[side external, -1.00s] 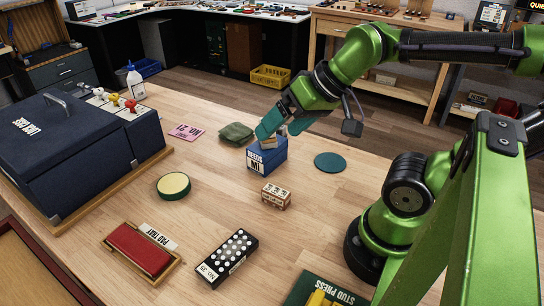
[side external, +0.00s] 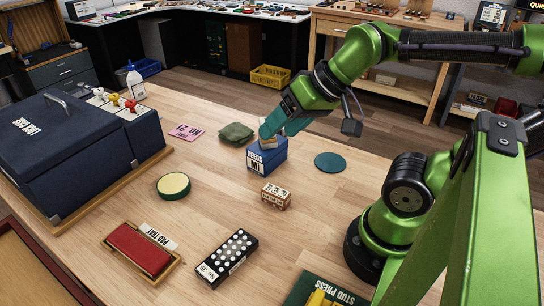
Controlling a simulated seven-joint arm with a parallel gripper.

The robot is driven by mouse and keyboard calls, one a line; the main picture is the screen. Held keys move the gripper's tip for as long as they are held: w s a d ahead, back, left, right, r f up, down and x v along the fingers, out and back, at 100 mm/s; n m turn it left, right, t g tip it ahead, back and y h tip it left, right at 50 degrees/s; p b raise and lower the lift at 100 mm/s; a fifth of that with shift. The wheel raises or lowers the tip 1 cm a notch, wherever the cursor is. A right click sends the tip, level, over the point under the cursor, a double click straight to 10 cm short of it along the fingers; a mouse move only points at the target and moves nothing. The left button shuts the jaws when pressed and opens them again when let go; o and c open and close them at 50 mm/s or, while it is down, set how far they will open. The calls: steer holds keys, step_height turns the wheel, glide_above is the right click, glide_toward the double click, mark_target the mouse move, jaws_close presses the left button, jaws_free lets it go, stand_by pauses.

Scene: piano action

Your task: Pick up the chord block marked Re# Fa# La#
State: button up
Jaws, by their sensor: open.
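My gripper (side external: 273,129), with teal fingers, is above the blue box (side external: 267,160) marked REEDS and MI. It is open. A small light wooden block (side external: 268,143) shows on top of the box, right at the fingertips; whether they touch it I cannot tell, and its marking is not readable. Another small wooden block (side external: 276,197) with dark marks on its faces lies on the table in front of the blue box. Its marks are too small to read, so I cannot tell which block bears Re# Fa# La#.
A green beanbag (side external: 236,133) lies left of the box and a teal disc (side external: 330,162) right of it. A round cream pad (side external: 173,186), red pad tray (side external: 140,247), black dotted block (side external: 227,258) and large blue case (side external: 70,150) stand around. Bare table lies between them.

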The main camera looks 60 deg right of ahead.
steer(key=n+g+h, duration=0.2)
steer(key=n+g, duration=0.2)
steer(key=g, duration=0.3)
glide_above(276, 191)
steer(key=f, duration=1.7)
steer(key=shift+s+d+f, duration=0.15)
steer(key=shift+d+f, duration=0.1)
steer(key=shift+d, duration=0.05)
steer(key=shift+a+f, duration=0.15)
steer(key=shift+f, duration=1.4)
steer(key=shift+a+f, duration=0.1)
steer(key=shift+f, duration=1.4)
